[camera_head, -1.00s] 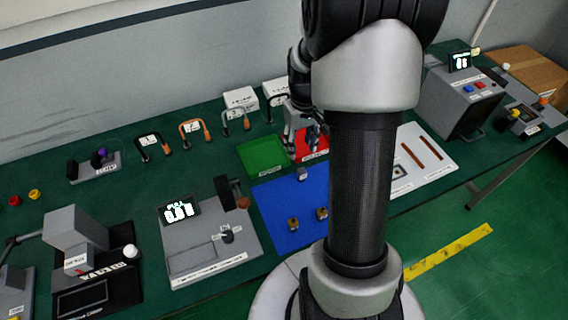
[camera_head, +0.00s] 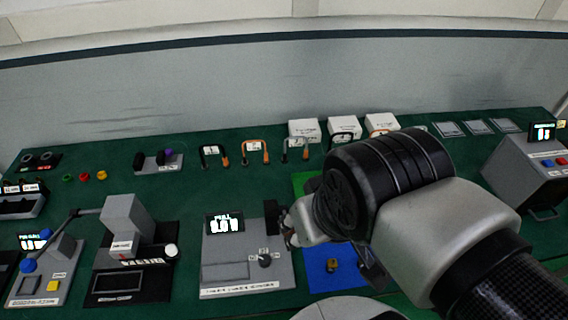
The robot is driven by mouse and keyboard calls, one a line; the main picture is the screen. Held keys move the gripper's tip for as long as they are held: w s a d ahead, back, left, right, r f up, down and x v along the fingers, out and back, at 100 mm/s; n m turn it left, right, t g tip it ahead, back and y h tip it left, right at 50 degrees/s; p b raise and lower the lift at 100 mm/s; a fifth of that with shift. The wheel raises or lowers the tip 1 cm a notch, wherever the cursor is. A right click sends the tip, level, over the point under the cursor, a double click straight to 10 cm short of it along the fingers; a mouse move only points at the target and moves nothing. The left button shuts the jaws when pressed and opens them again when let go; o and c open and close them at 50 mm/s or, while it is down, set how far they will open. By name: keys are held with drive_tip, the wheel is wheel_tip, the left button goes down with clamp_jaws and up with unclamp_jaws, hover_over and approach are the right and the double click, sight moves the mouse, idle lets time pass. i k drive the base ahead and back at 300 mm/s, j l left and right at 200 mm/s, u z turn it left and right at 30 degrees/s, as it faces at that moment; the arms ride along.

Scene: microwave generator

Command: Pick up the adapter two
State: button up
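A small brass-coloured piece (camera_head: 333,265) stands on the blue mat (camera_head: 318,280), in front of the bench's middle. It may be one of the adapters, but I cannot read any number on it. My arm covers the right part of the mat and whatever stands there. My gripper (camera_head: 372,268) is mostly hidden behind my wrist. Only a dark grey part shows low over the mat, to the right of the brass piece and apart from it in the picture. I cannot see the fingertips or whether they hold anything.
A grey machine with a "PULL" display (camera_head: 240,262) stands just left of the mat, close to my wrist. The green tray (camera_head: 299,184) is partly hidden behind my arm. White boxes (camera_head: 345,127) and cable loops (camera_head: 255,150) line the back. A grey unit (camera_head: 525,165) stands right.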

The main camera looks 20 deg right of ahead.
sight(360, 264)
drive_tip(key=k+z, duration=0.15)
drive_tip(key=z, duration=0.3)
drive_tip(key=k+l+z, duration=0.15)
drive_tip(key=z, duration=0.35)
drive_tip(key=l+u, duration=1.1)
